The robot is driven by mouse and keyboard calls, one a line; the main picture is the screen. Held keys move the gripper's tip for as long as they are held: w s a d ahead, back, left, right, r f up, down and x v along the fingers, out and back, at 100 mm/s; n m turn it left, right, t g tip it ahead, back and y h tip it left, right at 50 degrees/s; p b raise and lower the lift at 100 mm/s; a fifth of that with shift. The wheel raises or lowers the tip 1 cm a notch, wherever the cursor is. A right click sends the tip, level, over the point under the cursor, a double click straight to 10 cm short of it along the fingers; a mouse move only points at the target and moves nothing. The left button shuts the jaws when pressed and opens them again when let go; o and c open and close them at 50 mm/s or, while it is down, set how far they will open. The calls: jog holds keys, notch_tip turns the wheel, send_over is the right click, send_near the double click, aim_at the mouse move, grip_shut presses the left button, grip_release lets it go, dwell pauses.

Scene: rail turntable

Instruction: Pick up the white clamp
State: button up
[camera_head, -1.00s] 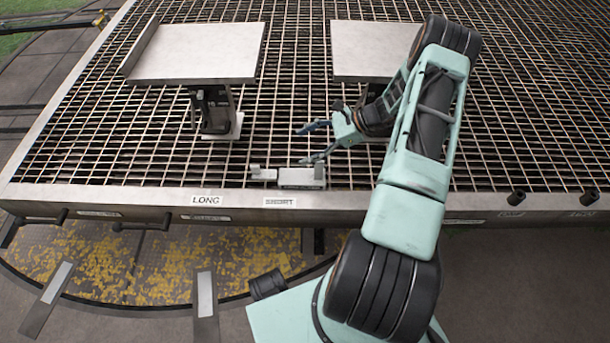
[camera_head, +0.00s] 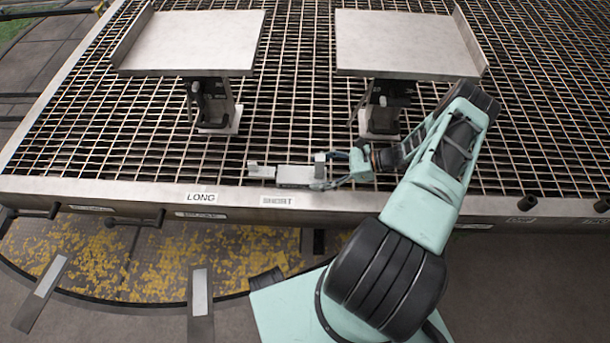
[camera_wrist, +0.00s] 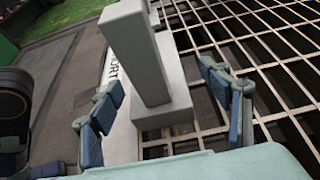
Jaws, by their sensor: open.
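The white clamp (camera_head: 293,175) is a pale grey-white block with a smaller upright end at its left. It lies on the grating close to the front edge, behind the SHORT label. In the wrist view the clamp (camera_wrist: 137,55) shows as a long bar with a wider block at its near end. My gripper (camera_head: 322,171) is at the clamp's right end, with its jaws open. In the wrist view the blue fingers of my gripper (camera_wrist: 160,78) stand apart on either side of the clamp. I cannot tell whether either finger touches it.
Two raised plates, one at left (camera_head: 190,42) and one at right (camera_head: 405,43), stand on posts behind the clamp. The metal front rail (camera_head: 120,192) carries LONG (camera_head: 201,197) and SHORT (camera_head: 277,200) labels. The grating left of the clamp is clear.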

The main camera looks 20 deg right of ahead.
aim_at(310, 175)
jog(key=x, duration=0.5)
jog(key=shift+s+a+f+b, duration=0.1)
jog(key=shift+s+f+b, duration=0.15)
jog(key=shift+b, duration=0.15)
jog(key=shift+r, duration=0.15)
jog(key=c, duration=1.7)
